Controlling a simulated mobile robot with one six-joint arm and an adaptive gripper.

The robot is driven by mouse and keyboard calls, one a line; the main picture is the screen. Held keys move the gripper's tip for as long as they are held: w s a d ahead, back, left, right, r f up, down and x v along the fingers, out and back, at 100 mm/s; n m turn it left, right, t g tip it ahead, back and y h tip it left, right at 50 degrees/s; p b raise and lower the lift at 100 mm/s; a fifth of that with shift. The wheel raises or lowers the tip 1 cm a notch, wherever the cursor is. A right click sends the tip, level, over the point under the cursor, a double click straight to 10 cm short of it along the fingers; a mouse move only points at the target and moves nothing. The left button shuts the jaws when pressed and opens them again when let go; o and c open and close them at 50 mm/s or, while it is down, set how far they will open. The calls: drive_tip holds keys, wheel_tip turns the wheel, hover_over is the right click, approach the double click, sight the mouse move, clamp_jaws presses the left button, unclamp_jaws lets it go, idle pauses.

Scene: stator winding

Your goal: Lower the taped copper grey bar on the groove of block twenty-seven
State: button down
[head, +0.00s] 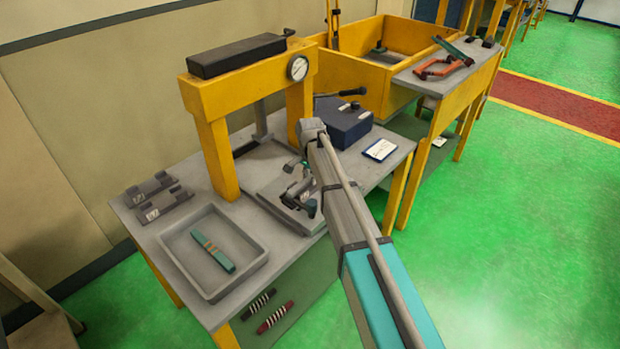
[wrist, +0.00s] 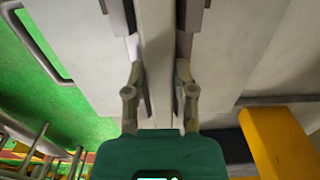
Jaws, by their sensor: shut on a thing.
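My gripper (wrist: 160,82) is shut, with one finger on each side of a pale grey strip (wrist: 158,45) that runs up between them in the wrist view. I take this strip to be the grey bar; its tape is not clear. In the head view my wrist and gripper hang over the grey plate (head: 268,196) under the yellow press, largely hidden by my arm. Two dark grey blocks (head: 149,188) (head: 165,206) with white labels lie at the left of the bench. Their numbers are too small to read. The contact between bar and any groove cannot be seen.
A yellow press frame (head: 217,150) with a gauge stands behind my gripper. A grey tray (head: 190,282) holds a teal banded bar (head: 213,252). A blue box (head: 345,125) with a lever stands to the right. Two banded bars (head: 274,317) lie on the lower shelf.

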sight(309, 177)
idle(0.4)
drive_tip(key=shift+c, duration=1.8)
unclamp_jaws()
drive_tip(key=o, duration=0.4)
drive_tip(key=shift+c, duration=0.2)
drive_tip(key=shift+r, duration=0.1)
drive_tip(key=shift+r+p, duration=4.45)
drive_tip(key=shift+p, duration=0.1)
drive_tip(key=shift+s+d, duration=0.1)
